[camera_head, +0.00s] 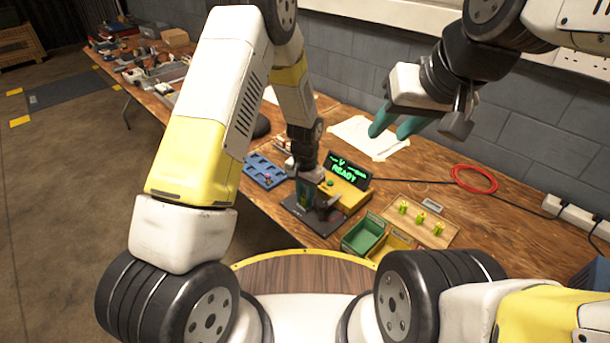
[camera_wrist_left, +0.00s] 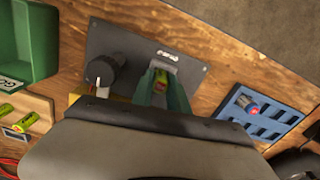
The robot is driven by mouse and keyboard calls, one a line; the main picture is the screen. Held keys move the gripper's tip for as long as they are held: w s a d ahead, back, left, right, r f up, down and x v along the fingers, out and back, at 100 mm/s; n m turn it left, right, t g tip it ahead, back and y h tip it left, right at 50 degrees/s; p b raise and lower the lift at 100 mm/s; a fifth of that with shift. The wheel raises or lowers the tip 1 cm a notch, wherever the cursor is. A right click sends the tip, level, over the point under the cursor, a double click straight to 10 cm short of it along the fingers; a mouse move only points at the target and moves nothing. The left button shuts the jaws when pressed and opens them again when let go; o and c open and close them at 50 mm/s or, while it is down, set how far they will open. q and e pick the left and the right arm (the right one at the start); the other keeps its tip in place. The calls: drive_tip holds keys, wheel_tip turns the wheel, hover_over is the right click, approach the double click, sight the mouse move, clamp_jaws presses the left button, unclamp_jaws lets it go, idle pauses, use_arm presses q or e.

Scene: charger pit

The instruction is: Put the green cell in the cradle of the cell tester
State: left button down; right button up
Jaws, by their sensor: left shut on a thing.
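The cell tester (camera_head: 343,196) is a yellow box with a lit screen reading "READY" and a dark base plate. In the left wrist view its dark plate (camera_wrist_left: 198,73) and black knob (camera_wrist_left: 100,74) show. My left gripper (camera_head: 306,196) points down over the plate, and its fingers (camera_wrist_left: 163,88) are shut on a green cell (camera_wrist_left: 160,80) with a reddish end. The cradle is hidden by the fingers, so I cannot tell whether the cell touches it. My right gripper (camera_head: 393,128) hangs open and empty above the back of the table.
A wooden tray (camera_head: 449,232) with several yellow-green cells stands right of the tester. Green (camera_head: 361,238) and yellow (camera_head: 392,247) bins sit in front. A blue slotted tray (camera_head: 262,168) lies left, holding one cell. A red cable coil (camera_head: 475,179) lies behind right.

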use_arm(q)
drive_tip(key=shift+f, duration=0.2)
idle(0.6)
drive_tip(key=c, duration=1.2)
unclamp_jaws()
drive_tip(key=shift+r, duration=3.5)
